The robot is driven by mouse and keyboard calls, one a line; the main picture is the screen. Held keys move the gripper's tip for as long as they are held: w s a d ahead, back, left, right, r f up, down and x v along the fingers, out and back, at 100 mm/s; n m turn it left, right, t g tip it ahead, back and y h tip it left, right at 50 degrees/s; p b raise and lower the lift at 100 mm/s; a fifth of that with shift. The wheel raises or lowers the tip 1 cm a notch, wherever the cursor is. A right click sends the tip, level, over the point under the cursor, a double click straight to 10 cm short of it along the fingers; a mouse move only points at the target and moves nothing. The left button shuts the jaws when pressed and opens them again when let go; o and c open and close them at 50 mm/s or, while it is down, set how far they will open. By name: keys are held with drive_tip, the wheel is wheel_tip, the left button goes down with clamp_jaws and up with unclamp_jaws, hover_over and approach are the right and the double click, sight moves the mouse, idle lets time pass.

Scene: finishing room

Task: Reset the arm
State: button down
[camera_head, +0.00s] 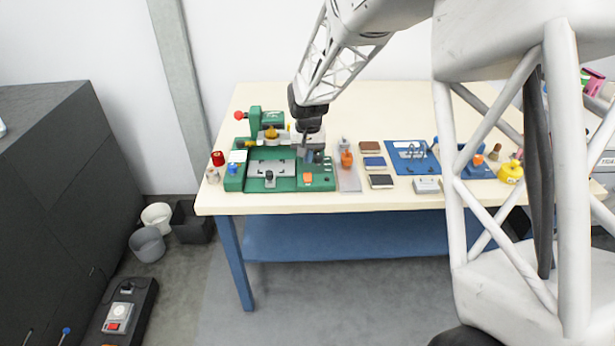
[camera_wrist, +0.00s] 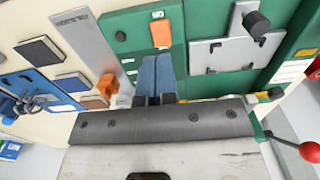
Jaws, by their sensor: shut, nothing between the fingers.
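My gripper (camera_head: 313,156) hangs at the end of my arm over the right part of a green machine (camera_head: 285,182) on the table. In the wrist view its two blue-grey fingers (camera_wrist: 157,70) lie side by side, shut and empty. They show in front of the green base, close to an orange block (camera_wrist: 161,33). I cannot tell how high the fingertips are above the machine, or whether they touch it. Part of the machine behind my gripper is hidden.
A metal plate (camera_head: 348,178) with an orange item (camera_head: 346,159) lies right of the machine. Sanding blocks (camera_head: 374,162) and a blue board (camera_head: 412,155) lie further right. A red knob (camera_wrist: 310,151) sticks out from the machine. The table's front strip (camera_head: 350,203) is clear.

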drive_tip(key=s+d+r+t, duration=0.1)
drive_tip(key=s+d+r, duration=0.4)
drive_tip(key=s+r, duration=0.3)
drive_tip(key=s+d+r, duration=0.5)
drive_tip(key=s+r, duration=0.2)
drive_tip(key=s, duration=0.4)
drive_tip(key=s+d+r, duration=0.1)
drive_tip(key=s+d, duration=0.1)
drive_tip(key=s, duration=0.9)
drive_tip(key=s+d+r+t, duration=0.1)
drive_tip(key=s+d, duration=0.2)
drive_tip(key=s, duration=0.8)
drive_tip(key=shift+s+d+t, duration=0.3)
drive_tip(key=shift+s, duration=0.1)
